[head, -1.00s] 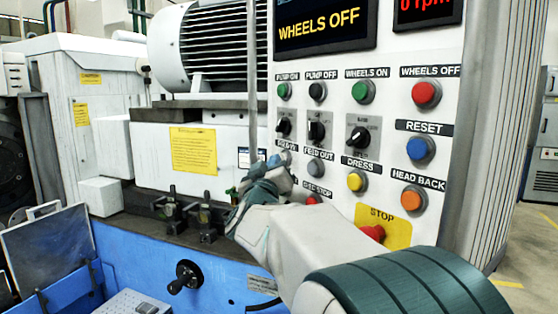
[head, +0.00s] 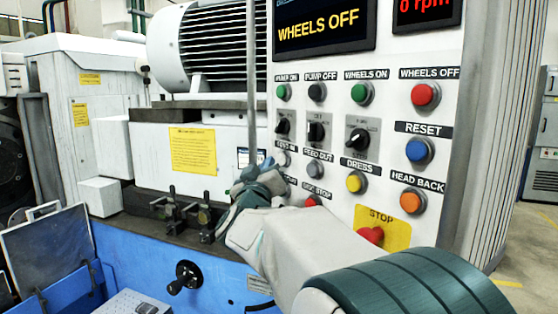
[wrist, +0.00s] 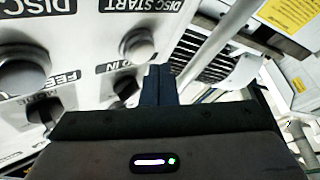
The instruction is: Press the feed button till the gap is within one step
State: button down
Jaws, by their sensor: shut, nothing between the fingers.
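The feed-in button (head: 282,158) is a small grey button on the white control panel (head: 335,220), below a partly covered label ending in "IN". The wrist view shows part of the same label (wrist: 127,68) with its button (wrist: 125,87) beside my fingers. My gripper (head: 266,165) is shut and empty, just left of the button in the head view. Its closed fingers (wrist: 158,84) also show in the wrist view. I cannot tell how far the fingertips are from the panel. The display (head: 322,27) reads "WHEELS OFF"; its top is cut off, and no gap figure is readable.
A grey feed-out button (head: 316,170) and a yellow dress button (head: 356,182) sit to the right. A red stop button (head: 371,236) on a yellow plate is close above my arm. A thin upright bar (head: 252,80) stands left of the panel.

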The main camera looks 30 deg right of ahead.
jog(key=shift+a, duration=0.1)
jog(key=a, duration=0.3)
jog(key=a+p, duration=0.1)
jog(key=shift+s+a, duration=0.25)
jog(key=shift+a, duration=0.15)
dwell(2.4)
